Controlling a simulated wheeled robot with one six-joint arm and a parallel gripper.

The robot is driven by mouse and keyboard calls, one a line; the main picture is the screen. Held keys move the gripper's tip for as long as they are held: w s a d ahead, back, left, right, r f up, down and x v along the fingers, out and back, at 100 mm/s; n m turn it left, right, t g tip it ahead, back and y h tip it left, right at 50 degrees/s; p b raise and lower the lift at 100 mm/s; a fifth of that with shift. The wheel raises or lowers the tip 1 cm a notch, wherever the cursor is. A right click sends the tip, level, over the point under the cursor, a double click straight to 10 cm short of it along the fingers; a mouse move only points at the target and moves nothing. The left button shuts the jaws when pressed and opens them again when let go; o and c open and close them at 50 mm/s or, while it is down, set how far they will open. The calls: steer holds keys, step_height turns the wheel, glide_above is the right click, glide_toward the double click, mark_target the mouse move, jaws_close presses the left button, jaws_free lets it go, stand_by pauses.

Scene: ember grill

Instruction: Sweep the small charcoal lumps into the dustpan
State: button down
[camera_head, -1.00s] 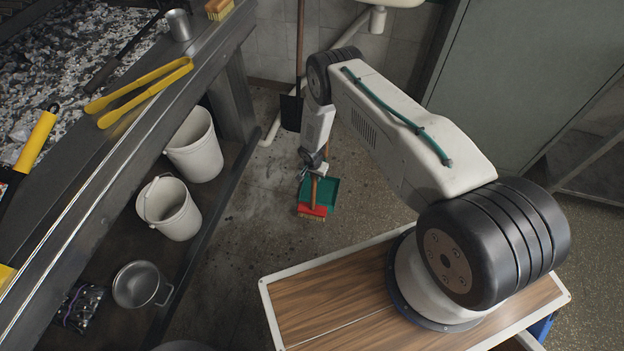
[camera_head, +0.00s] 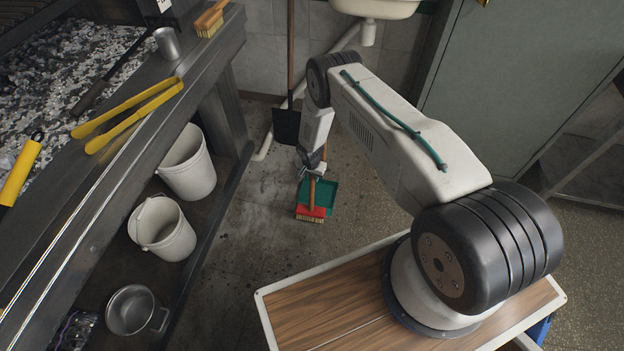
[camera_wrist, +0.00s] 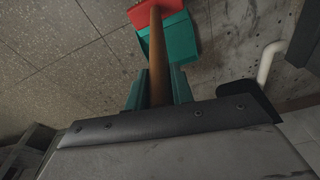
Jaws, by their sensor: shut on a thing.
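My gripper (camera_head: 314,170) reaches down near the floor and is shut on the wooden handle of a red brush (camera_head: 311,213). In the wrist view my gripper's fingers (camera_wrist: 158,88) close around the handle (camera_wrist: 157,52), and the red brush head (camera_wrist: 150,10) shows at the top edge. The green dustpan (camera_head: 330,190) lies on the floor right behind the brush head; it also shows in the wrist view (camera_wrist: 182,42). The brush head overlaps the pan's edge in the head view; I cannot tell if they touch. Dark specks lie on the floor, but I cannot make out distinct charcoal lumps.
A black shovel (camera_head: 287,125) leans at the wall by a white drain pipe (camera_head: 272,132). White buckets (camera_head: 188,165) (camera_head: 163,230) and a metal pot (camera_head: 132,312) stand under the grill counter at left. Floor left of the brush is open.

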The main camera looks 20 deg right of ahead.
steer(key=shift+r, duration=2.5)
